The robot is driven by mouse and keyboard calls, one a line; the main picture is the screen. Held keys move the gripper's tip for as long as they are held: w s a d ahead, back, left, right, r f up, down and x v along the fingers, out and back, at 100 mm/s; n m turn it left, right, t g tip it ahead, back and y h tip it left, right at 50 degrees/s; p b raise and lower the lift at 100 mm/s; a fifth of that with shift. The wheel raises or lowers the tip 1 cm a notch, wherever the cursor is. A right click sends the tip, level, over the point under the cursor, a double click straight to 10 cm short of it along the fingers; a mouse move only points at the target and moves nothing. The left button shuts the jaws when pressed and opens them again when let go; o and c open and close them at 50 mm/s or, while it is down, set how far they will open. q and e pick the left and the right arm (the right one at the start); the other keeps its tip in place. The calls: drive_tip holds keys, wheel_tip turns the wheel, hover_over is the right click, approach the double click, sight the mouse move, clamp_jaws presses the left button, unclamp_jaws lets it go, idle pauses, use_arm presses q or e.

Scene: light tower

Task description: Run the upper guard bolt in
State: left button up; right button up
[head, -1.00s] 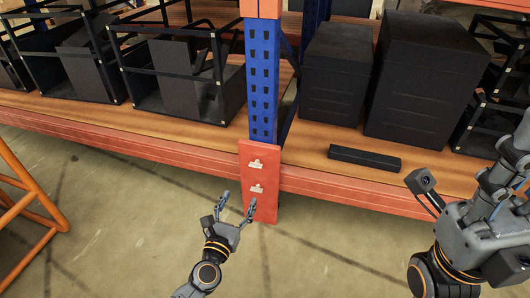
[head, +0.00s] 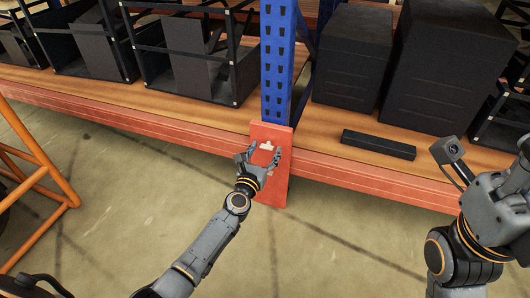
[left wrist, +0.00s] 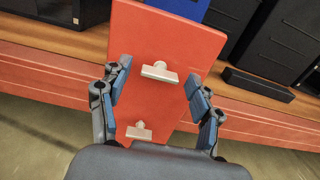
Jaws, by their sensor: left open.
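The upper guard bolt (head: 266,146) is a pale T-shaped piece on the red guard plate (head: 270,130) at the foot of the blue upright. In the left wrist view the upper bolt (left wrist: 160,72) sits between and beyond my fingertips, with the lower bolt (left wrist: 139,131) nearer the palm. My left gripper (head: 262,153) is open in front of the plate, its fingers apart on either side; I see no contact with the upper bolt. In the head view the gripper mostly hides the lower bolt. My right gripper is only partly shown at the right edge, its fingers unclear.
The blue upright (head: 277,65) rises behind the plate. The orange shelf beam (head: 350,177) runs to both sides. Black boxes (head: 352,55) and a black bar (head: 378,145) lie on the shelf. An orange frame (head: 45,165) stands at left. The floor in front is clear.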

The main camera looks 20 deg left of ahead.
use_arm(q)
drive_tip(key=shift+w, duration=0.15)
drive_tip(key=c, duration=1.2)
drive_tip(key=shift+o, duration=0.2)
drive_tip(key=shift+m, duration=0.3)
